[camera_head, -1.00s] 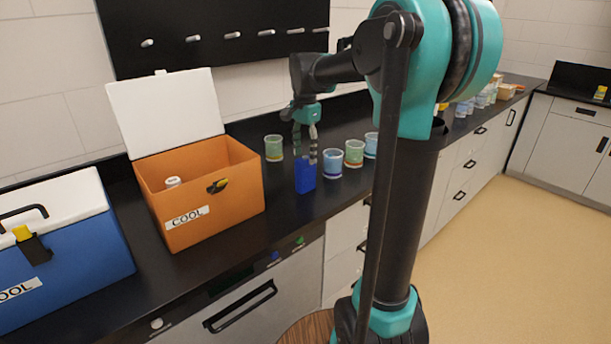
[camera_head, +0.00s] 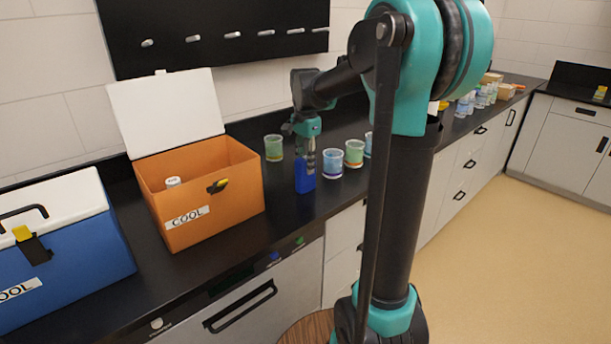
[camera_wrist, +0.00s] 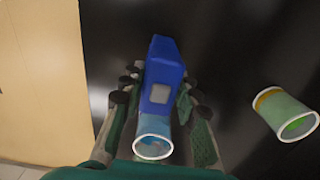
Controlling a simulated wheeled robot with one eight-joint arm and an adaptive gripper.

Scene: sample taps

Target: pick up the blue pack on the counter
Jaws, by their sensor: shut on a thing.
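The blue pack (camera_head: 305,182) stands upright on the black counter (camera_head: 262,240), just right of the orange box. My gripper (camera_head: 305,160) points down over it, with its fingers along the pack's upper part. In the wrist view the blue pack (camera_wrist: 163,75) lies between the fingers of my gripper (camera_wrist: 158,95), which is shut on it. A pale square patch shows on the pack. I see no gap between the pack's base and the counter.
An open orange box (camera_head: 205,205) with a white-capped item (camera_head: 173,182) inside stands left of the pack. A closed blue cooler (camera_head: 75,255) is farther left. Close by are a blue cup (camera_head: 332,164), a green cup (camera_head: 354,153) and another green cup (camera_head: 273,148).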

